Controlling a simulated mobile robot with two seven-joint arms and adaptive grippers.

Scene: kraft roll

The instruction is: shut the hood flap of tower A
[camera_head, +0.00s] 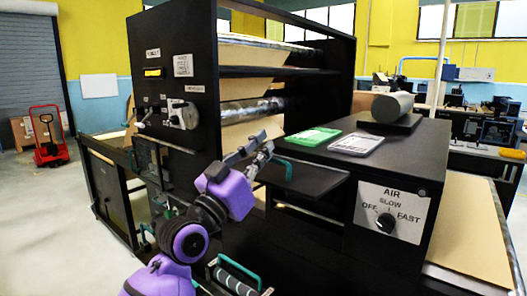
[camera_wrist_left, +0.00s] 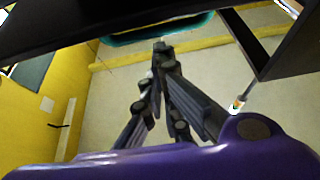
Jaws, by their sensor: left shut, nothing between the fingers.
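A black flap (camera_head: 312,178) with a teal handle (camera_head: 281,168) sticks out, roughly level, from the front of the black machine, below the box top; it appears to be the hood flap, standing open. No tower A label is readable. My left gripper (camera_head: 262,145) is shut and empty, beside the handle end of the flap. In the left wrist view the shut fingertips (camera_wrist_left: 160,46) point towards the teal handle (camera_wrist_left: 150,34), with the dark flap's underside (camera_wrist_left: 80,22) above. I cannot tell whether they touch. My right gripper is not in view.
A green packet (camera_head: 314,137), a grey-white card (camera_head: 356,144) and a grey roll (camera_head: 392,106) lie on the box top. An AIR knob (camera_head: 385,222) is on its front. A roller tray (camera_head: 238,278) sits low in front. A red pallet jack (camera_head: 48,140) stands far left.

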